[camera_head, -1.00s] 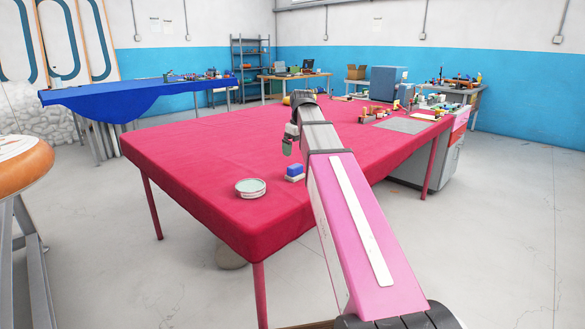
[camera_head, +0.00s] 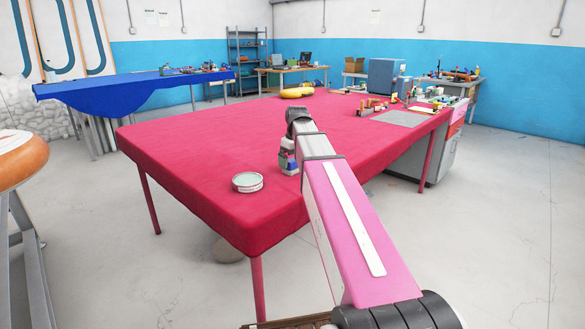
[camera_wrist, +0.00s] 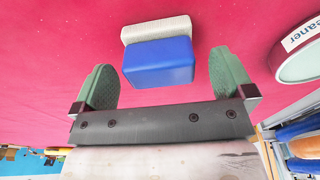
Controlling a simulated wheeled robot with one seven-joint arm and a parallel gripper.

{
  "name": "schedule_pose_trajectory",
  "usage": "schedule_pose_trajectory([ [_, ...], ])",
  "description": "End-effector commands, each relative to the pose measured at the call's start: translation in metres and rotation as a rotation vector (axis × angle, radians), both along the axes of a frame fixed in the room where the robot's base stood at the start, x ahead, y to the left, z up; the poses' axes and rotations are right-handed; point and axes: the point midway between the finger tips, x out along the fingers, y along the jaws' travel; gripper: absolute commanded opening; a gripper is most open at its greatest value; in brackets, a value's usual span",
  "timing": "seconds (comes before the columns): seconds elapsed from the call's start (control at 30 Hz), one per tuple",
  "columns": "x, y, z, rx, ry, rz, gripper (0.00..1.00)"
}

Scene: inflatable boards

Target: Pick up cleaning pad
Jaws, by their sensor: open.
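The cleaning pad (camera_wrist: 160,62), a block with a blue layer and a whitish layer, lies on the red table. In the wrist view it shows between my gripper's two green fingers (camera_wrist: 162,62), with gaps on both sides. My gripper is open and holds nothing. In the head view my gripper (camera_head: 288,160) is low over the table at the pad, and only a bit of the pad's blue shows; the rest is hidden.
A round tin (camera_head: 247,182) stands on the red table (camera_head: 205,140) left of the gripper; its label ends in "eaner" in the wrist view (camera_wrist: 302,50). A yellow object (camera_head: 297,92) and several small items (camera_head: 375,106) lie at the back. The table's middle is clear.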

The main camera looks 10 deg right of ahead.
Motion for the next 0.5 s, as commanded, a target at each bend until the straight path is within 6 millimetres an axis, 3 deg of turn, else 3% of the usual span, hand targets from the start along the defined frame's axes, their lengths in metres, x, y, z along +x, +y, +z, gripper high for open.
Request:
schedule_pose_trajectory([
  [0.17, 0.002, 0.001, -0.02, -0.001, 0.001, 0.0, 1.0],
  [0.4, 0.002, 0.002, -0.022, 0.0, 0.0, 0.0, 1.0],
  [0.43, 0.002, 0.002, -0.022, 0.0, 0.0, 0.0, 0.94],
  [0.5, 0.002, 0.002, -0.022, 0.0, 0.0, 0.0, 0.71],
])
